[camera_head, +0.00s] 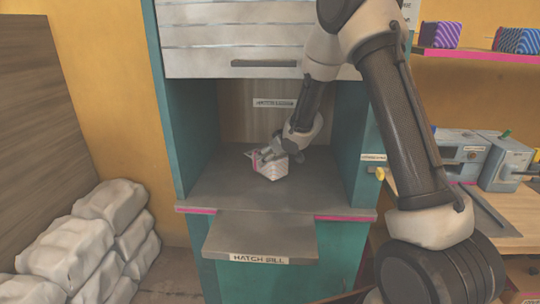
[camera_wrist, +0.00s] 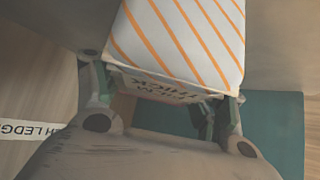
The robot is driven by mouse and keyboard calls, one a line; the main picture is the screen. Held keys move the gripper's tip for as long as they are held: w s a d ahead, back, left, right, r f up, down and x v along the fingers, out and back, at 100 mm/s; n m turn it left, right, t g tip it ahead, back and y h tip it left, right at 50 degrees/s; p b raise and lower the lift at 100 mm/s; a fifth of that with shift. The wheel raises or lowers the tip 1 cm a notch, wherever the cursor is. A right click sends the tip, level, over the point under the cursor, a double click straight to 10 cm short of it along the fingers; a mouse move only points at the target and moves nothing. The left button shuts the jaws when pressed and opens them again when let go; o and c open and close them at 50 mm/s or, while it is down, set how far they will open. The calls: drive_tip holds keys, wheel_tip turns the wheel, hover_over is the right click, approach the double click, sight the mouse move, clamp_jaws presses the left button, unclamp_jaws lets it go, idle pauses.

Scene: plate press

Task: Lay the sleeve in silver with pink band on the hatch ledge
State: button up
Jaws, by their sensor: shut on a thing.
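My gripper (camera_head: 268,156) reaches into the open hatch and is shut on a boxy package (camera_head: 271,168). In the head view the package looks pale with a fine zigzag pattern and a pink edge at its left. In the wrist view the package (camera_wrist: 180,40) shows a white face with orange diagonal stripes and a lettered side, between the fingers of my gripper (camera_wrist: 168,92). The hatch ledge (camera_head: 225,188) is the grey surface inside the teal hatch, under a label on the back wall. The package is over or on this surface; I cannot tell whether it touches.
A grey hatch sill (camera_head: 260,235) juts out in front. A raised white shutter (camera_head: 235,40) hangs above. White sacks (camera_head: 85,240) are stacked at left. At right, a pink-edged shelf (camera_head: 470,54) holds patterned packages, above a bench with machines (camera_head: 460,155). The hatch floor around the package is bare.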

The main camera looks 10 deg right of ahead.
drive_tip(key=shift+f, duration=0.5)
drive_tip(key=o, duration=1.4)
drive_tip(key=shift+f, duration=0.1)
